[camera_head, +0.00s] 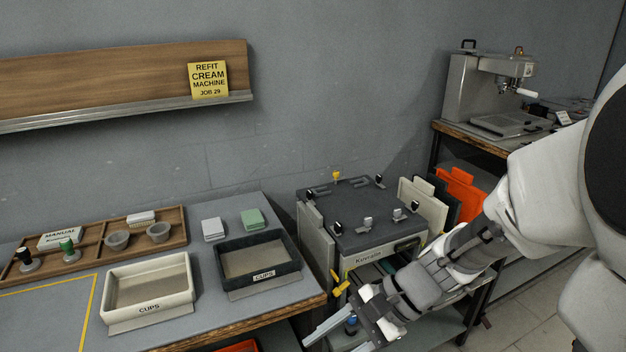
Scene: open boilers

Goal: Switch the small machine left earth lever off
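A grey box-shaped machine (372,222) with a dark lid and a label on its front stands at the centre, right of the bench. A yellow lever (340,283) sticks out at its lower left front. A smaller yellow piece (337,175) stands up at the back of the lid. I cannot tell for sure which is the left earth lever. My gripper (341,338) is low in front of the machine, just below the front yellow lever, with its light fingers apart and pointing down left. A dark blue knob (351,325) shows near the fingers. My wrist hides the machine's lower right front.
The bench at left holds a cream tray (150,318), a black tray (293,280) and a wooden organiser (180,213). Cream, black and orange panels (461,188) stand right of the machine. An espresso machine (470,90) stands on the back-right counter. Floor shows at lower right.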

